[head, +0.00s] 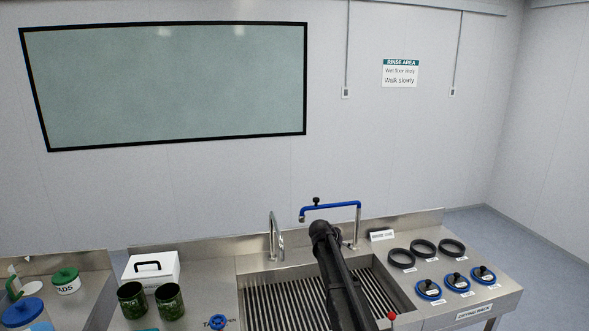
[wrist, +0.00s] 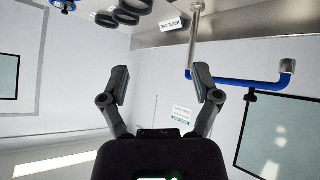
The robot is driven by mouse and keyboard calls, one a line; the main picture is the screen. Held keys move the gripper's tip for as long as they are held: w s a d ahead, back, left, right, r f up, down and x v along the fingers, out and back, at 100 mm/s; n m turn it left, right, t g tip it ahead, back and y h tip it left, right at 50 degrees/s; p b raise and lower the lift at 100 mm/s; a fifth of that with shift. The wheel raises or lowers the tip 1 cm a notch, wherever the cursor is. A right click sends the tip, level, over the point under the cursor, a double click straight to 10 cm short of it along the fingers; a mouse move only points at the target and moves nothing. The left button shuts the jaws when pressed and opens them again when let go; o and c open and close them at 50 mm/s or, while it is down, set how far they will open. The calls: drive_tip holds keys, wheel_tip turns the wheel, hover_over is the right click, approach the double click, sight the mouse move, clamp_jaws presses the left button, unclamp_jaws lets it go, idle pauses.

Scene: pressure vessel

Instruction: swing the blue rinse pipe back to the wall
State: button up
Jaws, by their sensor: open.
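The blue rinse pipe (head: 335,206) is a blue horizontal tube on an upright steel post at the back right of the sink. It reaches left from the post, with a down-turned free end and a black knob on top. The pipe also shows in the wrist view (wrist: 235,83), where the picture is upside down. My gripper (wrist: 160,75) is open and empty. Its right-hand finger in that view appears near the post end of the pipe; touching cannot be told. In the head view my dark arm covers part of the sink and hides the fingers.
The slatted sink (head: 270,302) has a steel tap (head: 275,236) at its back left. Black rings (head: 423,248) and blue-rimmed parts (head: 456,283) lie on the right counter. A white box (head: 150,271) and green cups (head: 168,302) stand left. The wall behind has a window (head: 170,85).

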drive_tip(key=s+f+n+g+y+b, duration=0.2)
drive_tip(key=s+f, duration=0.3)
drive_tip(key=s, duration=0.9)
drive_tip(key=s+f+n+g+y+b, duration=0.1)
drive_tip(key=s+f+b, duration=0.4)
drive_tip(key=s, duration=0.9)
drive_tip(key=s+f+n+g+y+b, duration=0.2)
drive_tip(key=s+f, duration=0.5)
drive_tip(key=s, duration=0.7)
drive_tip(key=shift+a+f+n+g+y+b, duration=0.2)
drive_tip(key=shift+f+n+g+y+b, duration=0.1)
drive_tip(key=shift+g+y+b, duration=0.45)
